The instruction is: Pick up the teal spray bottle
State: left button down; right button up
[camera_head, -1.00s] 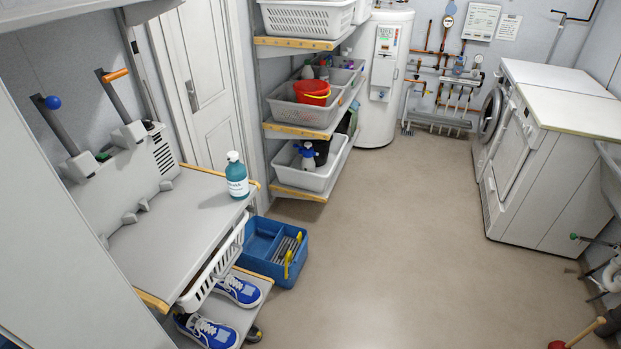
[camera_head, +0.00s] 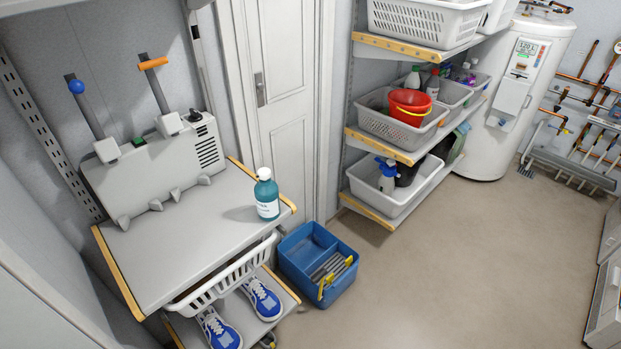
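Another bottle, white with a blue spray head (camera_head: 386,175), stands in a grey basket on the lower wall shelf. Neither of my grippers shows in the head view.
A grey machine with two levers (camera_head: 155,165) stands at the back of the shelf top. Below are a white basket (camera_head: 225,278) and blue shoes (camera_head: 262,299). A blue toolbox (camera_head: 318,262) sits on the floor. Open floor (camera_head: 450,270) lies to the right.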

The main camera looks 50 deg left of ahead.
aim_at(266, 192)
jog(key=i, duration=1.45)
jog(key=u, duration=3.75)
